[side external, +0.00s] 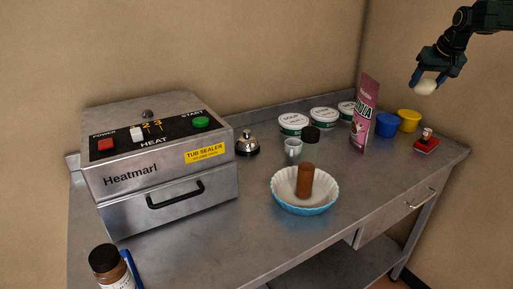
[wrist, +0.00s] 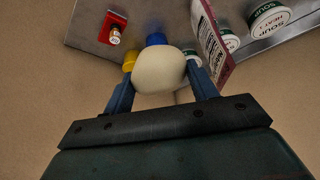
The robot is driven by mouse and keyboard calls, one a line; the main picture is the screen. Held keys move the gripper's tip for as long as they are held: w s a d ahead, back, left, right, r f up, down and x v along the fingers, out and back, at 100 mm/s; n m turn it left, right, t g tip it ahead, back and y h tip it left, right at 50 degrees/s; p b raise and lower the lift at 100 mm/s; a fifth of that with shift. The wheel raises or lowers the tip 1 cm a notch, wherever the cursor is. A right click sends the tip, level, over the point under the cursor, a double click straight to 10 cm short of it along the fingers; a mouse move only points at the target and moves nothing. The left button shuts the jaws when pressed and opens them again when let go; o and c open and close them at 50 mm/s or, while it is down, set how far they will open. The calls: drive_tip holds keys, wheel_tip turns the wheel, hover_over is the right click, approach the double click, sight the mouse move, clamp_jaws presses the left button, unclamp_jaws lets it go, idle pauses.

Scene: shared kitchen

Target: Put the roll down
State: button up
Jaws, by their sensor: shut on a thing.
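The roll is a pale, cream-coloured rounded piece (side external: 426,87). My gripper (side external: 427,82) is shut on it and holds it in the air at the upper right in the side view, above the level of the table. In the wrist view the roll (wrist: 160,71) sits between the two blue fingers of my gripper (wrist: 160,78), touching both. The steel table (side external: 250,225) lies below and to the left of it in the side view. In the wrist view the roll hides part of the blue and yellow cups behind it.
Farther left are soup tubs (side external: 293,123), a fluted bowl (side external: 305,205) and a tub sealer (side external: 160,165). The front right is clear.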

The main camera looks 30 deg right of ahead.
drive_tip(key=shift+s+d+m, duration=0.3)
drive_tip(key=shift+s+d, duration=0.3)
drive_tip(key=shift+d, duration=0.15)
wheel_tip(320, 180, down, 4)
drive_tip(key=shift+w+a+f, duration=0.15)
drive_tip(key=shift+f, duration=0.4)
drive_tip(key=shift+f, duration=0.1)
wheel_tip(320, 180, down, 20)
drive_tip(key=shift+r, duration=0.15)
idle(0.3)
drive_tip(key=o, duration=1)
